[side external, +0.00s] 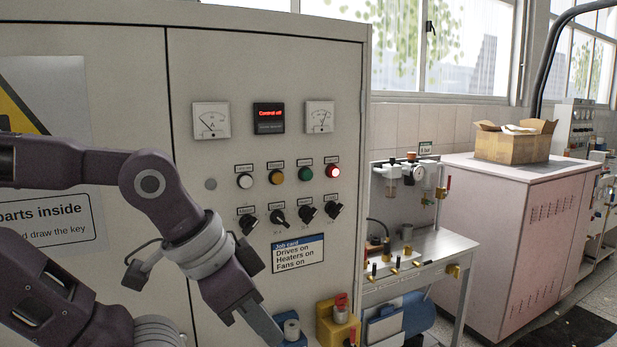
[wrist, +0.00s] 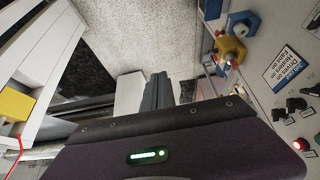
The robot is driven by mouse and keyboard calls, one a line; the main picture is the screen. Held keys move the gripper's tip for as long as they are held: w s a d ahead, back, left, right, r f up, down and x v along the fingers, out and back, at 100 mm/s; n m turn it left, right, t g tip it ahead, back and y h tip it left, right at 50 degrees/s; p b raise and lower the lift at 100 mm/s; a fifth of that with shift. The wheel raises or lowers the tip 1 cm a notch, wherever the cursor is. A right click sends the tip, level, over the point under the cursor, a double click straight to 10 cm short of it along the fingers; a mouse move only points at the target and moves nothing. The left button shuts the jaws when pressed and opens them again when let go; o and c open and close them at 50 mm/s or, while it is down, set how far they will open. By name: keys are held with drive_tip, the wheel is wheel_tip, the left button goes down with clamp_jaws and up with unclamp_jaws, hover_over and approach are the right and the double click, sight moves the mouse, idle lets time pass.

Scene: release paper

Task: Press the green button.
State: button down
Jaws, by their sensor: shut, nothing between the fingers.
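The green button (side external: 305,174) is on the cream control cabinet in the side external view, in a row between an amber button (side external: 276,177) and a lit red one (side external: 333,171). My gripper (side external: 268,328) is low in front of the cabinet, below and left of the green button and well apart from it. Its fingers point down to the right. In the wrist view my gripper (wrist: 158,88) shows shut fingers with nothing between them, pointing toward the floor. I cannot make out the green button in the wrist view.
Black rotary knobs (side external: 306,212) and a job card (side external: 298,253) sit below the buttons. A blue fixture (side external: 291,331) and a yellow one with a red top (side external: 338,322) stand out near my gripper. A white button (side external: 245,181) is at the row's left.

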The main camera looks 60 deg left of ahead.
drive_tip(key=w+a+r+n+y, duration=0.3)
drive_tip(key=w+a+n, duration=0.1)
drive_tip(key=w+a, duration=0.3)
drive_tip(key=w+a+r+n+y, duration=0.3)
drive_tip(key=w+a+r+n, duration=0.1)
drive_tip(key=w+a, duration=0.4)
drive_tip(key=w+a+r+n+y, duration=0.3)
drive_tip(key=w+a+n, duration=0.1)
drive_tip(key=w+a, duration=0.4)
drive_tip(key=shift+w+a+r, duration=0.2)
drive_tip(key=shift+w+r, duration=0.05)
drive_tip(key=shift+w, duration=0.4)
approach(313, 175)
drive_tip(key=shift+w+a+f, duration=0.4)
drive_tip(key=shift+f, duration=0.45)
drive_tip(key=shift+w+a+f, duration=0.35)
drive_tip(key=shift+f, duration=0.5)
drive_tip(key=shift+w+a+f, duration=0.4)
drive_tip(key=shift+f, duration=0.45)
drive_tip(key=shift+a, duration=0.4)
